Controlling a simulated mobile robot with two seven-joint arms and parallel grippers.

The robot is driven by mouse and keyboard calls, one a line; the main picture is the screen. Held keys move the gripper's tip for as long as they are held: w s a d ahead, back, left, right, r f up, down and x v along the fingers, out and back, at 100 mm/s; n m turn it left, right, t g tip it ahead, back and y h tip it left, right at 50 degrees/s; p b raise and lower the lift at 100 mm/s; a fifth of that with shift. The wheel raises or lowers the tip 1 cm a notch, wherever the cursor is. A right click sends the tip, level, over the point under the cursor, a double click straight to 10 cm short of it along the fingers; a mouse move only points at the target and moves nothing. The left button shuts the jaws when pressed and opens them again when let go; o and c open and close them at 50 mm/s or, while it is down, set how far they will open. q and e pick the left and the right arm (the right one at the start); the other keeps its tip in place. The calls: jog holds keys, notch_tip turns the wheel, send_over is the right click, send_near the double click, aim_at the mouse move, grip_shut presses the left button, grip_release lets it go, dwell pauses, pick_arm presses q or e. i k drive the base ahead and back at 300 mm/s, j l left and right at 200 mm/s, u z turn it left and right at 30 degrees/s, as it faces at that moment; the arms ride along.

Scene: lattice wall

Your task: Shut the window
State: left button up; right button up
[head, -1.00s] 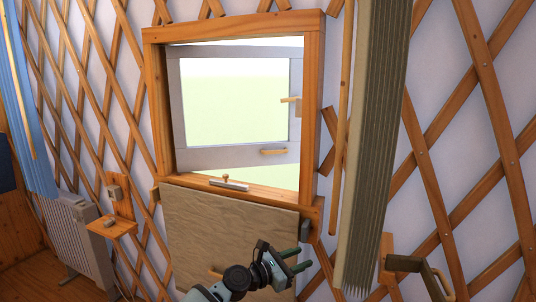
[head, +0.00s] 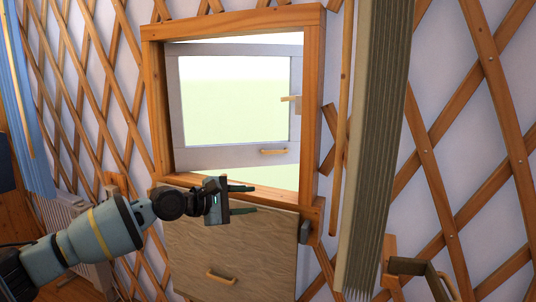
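The window (head: 236,155) is a grey-white framed pane inside a wooden frame (head: 312,110). It stands swung outward, with open gaps at its top, right and bottom edges. A small wooden handle (head: 273,151) is on its lower rail, and another wooden handle (head: 291,98) is on its right stile. My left gripper (head: 243,200) is in front of the sill, below the window and apart from its handles. Its two dark fingers point right, spread apart with nothing between them. The metal stay on the sill is hidden behind it. My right gripper is not in view.
A tan panel (head: 232,255) with a wooden handle (head: 221,278) is below the sill. A grey-green curtain (head: 375,140) hangs at the right, beside a wooden rod (head: 342,130). A blue curtain (head: 28,110) and a pale radiator (head: 62,212) are at the left.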

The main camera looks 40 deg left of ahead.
aim_at(202, 156)
jog(key=i+j, duration=1.15)
jog(key=j, duration=0.25)
